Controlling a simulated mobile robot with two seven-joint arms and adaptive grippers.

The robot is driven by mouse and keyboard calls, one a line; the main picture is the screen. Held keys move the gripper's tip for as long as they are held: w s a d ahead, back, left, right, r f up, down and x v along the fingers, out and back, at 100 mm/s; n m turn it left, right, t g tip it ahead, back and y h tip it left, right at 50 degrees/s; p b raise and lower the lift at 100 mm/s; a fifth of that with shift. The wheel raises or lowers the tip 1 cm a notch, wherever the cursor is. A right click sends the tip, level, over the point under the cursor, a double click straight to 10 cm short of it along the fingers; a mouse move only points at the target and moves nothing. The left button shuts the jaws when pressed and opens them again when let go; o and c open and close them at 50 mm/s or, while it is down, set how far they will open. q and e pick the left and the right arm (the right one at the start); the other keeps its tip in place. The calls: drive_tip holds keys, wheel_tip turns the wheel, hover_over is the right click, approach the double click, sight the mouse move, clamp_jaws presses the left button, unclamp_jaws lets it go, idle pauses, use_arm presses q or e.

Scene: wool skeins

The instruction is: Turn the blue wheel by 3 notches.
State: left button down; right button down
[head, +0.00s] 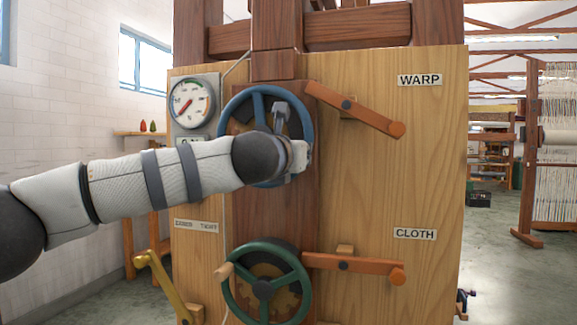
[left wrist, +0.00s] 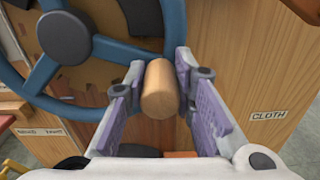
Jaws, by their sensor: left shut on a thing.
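The blue wheel (head: 258,104) is upright on the wooden panel's upper part, below the dark beam. My left gripper (head: 291,152) is at the wheel's lower right, with my arm across its lower half. The handle is hidden in the head view. My right gripper is not in view.
A round gauge (head: 191,103) is left of the wheel. An orange lever (head: 365,114) slants down right below the WARP label (head: 419,80). Below are a green wheel (head: 265,248) and a near-level orange lever (head: 367,266) by the CLOTH label (head: 415,234). A yellow crank (head: 161,280) is lower left.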

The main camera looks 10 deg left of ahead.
sight(304, 130)
use_arm(q)
drive_tip(key=r+n, duration=0.2)
drive_tip(key=r, duration=0.1)
drive_tip(key=shift+s+d, duration=0.1)
drive_tip(key=shift+d, duration=0.3)
drive_tip(key=shift+r+n, duration=1.05)
drive_tip(key=shift+n, duration=0.45)
drive_tip(key=c, duration=1.3)
unclamp_jaws()
drive_tip(key=shift+c, duration=0.2)
drive_tip(key=shift+f, duration=0.15)
